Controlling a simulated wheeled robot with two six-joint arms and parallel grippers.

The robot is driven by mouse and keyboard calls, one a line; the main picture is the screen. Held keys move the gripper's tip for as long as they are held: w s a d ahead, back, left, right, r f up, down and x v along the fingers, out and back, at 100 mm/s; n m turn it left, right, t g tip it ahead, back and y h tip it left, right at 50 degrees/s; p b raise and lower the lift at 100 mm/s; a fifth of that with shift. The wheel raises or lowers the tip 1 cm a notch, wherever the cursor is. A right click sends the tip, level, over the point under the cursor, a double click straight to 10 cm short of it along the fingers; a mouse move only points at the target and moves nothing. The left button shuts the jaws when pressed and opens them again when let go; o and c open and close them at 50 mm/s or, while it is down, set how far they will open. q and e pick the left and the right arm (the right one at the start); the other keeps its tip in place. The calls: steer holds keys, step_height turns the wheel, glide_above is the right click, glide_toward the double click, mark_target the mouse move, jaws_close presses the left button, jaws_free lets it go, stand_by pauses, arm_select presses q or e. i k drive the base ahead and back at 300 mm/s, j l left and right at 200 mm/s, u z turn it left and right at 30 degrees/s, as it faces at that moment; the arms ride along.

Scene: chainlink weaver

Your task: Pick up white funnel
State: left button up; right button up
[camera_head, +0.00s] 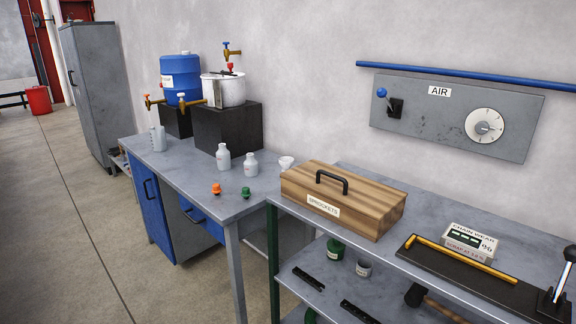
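The small white funnel (286,162) sits on the grey workbench (185,170), close to the wall. It stands just behind the left end of the wooden box labelled sprockets (342,199), and to the right of two white bottles. Its lower part is small and hard to make out. Neither of my grippers shows in the head view.
White bottles (223,157) (250,164) and orange and green caps (216,190) (246,192) share the bench. A clear jug (158,139) stands at its left. Black stands hold a blue drum (180,77) and a white pot (224,88). Floor at left is open.

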mark_target(286, 163)
steer(key=i+j+z, duration=0.1)
steer(key=i+j, duration=0.15)
steer(key=i+j+z, duration=0.1)
steer(key=i+j, duration=0.15)
steer(key=j, duration=0.2)
steer(key=i+j+z, duration=0.1)
steer(key=i+j, duration=0.15)
steer(key=j, duration=0.15)
